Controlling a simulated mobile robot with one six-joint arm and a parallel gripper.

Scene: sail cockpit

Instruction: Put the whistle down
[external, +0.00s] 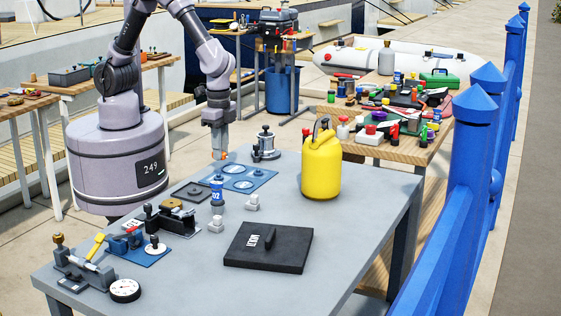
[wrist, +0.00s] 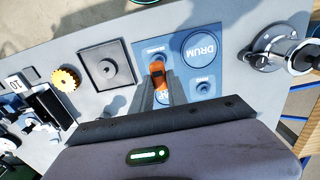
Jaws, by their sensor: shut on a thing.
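My gripper (external: 219,152) is shut on a small orange whistle (external: 220,156) at the back edge of the grey table. In the wrist view, the whistle (wrist: 157,76) sits between the dark fingertips of my gripper (wrist: 159,88). It appears over the blue board (wrist: 177,50), which has round marked spots, one labelled DRUM. The fingers hide part of the board and its lettering. I cannot tell whether the whistle touches the board. The board (external: 262,178) also shows in the external view.
A metal winch (external: 265,147) stands right of my gripper. A blue-topped piece (external: 217,189), a black square plate (external: 190,192) and small white blocks (external: 252,203) are nearby. The front right tabletop is clear.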

